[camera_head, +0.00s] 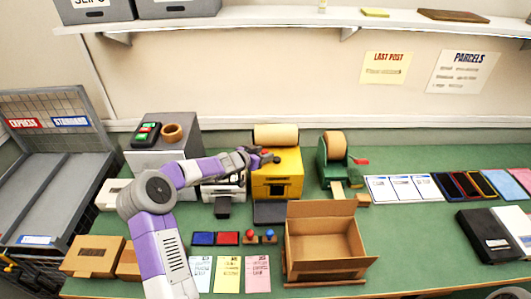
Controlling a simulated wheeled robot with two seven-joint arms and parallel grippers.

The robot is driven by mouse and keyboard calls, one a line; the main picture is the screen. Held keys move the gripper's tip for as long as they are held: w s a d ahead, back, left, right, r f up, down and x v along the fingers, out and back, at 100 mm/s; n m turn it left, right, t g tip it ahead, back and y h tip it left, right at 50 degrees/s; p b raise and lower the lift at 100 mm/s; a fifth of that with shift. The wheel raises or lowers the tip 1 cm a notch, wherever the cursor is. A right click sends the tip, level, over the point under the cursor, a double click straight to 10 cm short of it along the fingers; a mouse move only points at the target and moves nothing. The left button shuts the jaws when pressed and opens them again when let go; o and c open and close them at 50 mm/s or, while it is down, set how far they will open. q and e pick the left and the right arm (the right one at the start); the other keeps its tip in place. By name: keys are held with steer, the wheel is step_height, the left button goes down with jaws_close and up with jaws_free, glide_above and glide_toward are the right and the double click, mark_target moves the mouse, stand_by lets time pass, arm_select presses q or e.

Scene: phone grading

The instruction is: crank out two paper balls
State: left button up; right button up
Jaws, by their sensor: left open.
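A yellow machine (288,185) with a cream paper roll (276,135) on top stands at the back middle of the green table. Its front has a dark slot, and a dark grey tray (269,212) lies in front of it. My left arm reaches in from the lower left. My left gripper (266,158) is open at the machine's upper left, close to a small red knob. The gripper covers part of that corner, so I cannot tell whether it touches the knob. My right gripper is not in view.
An open cardboard box (323,276) stands right in front of the machine. A green tape dispenser (333,172) is to its right. Red and blue pads, knobbed stamps (270,237) and paper slips lie in front. Phones (470,187) and cards fill the right.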

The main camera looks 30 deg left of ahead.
arm_select(q)
steer(key=shift+w+d+f, duration=0.1)
steer(key=shift+w+f, duration=0.05)
steer(key=shift+w, duration=0.45)
steer(key=shift+w, duration=0.1)
steer(key=c, duration=1)
steer(key=m+h+p, duration=0.1)
steer(key=p, duration=0.4)
steer(key=w+p, duration=0.1)
steer(key=p, duration=0.5)
steer(key=shift+a+r+m+h+p, duration=0.25)
steer(key=shift+a+m+h+p, duration=0.05)
steer(key=shift+m+h, duration=0.1)
jaws_close()
steer(key=shift+f+g+h, duration=0.15)
steer(key=shift+g+h, duration=0.15)
steer(key=shift+w+f+m+h+b, duration=0.2)
steer(key=shift+f+m+h+b, duration=0.1)
steer(key=shift+m+h+b, duration=0.35)
steer(key=shift+w+m+g+h+b, duration=0.1)
steer(key=shift+m+g+h+b, duration=0.25)
steer(key=shift+m+g+b, duration=0.15)
steer(key=shift+d, duration=0.1)
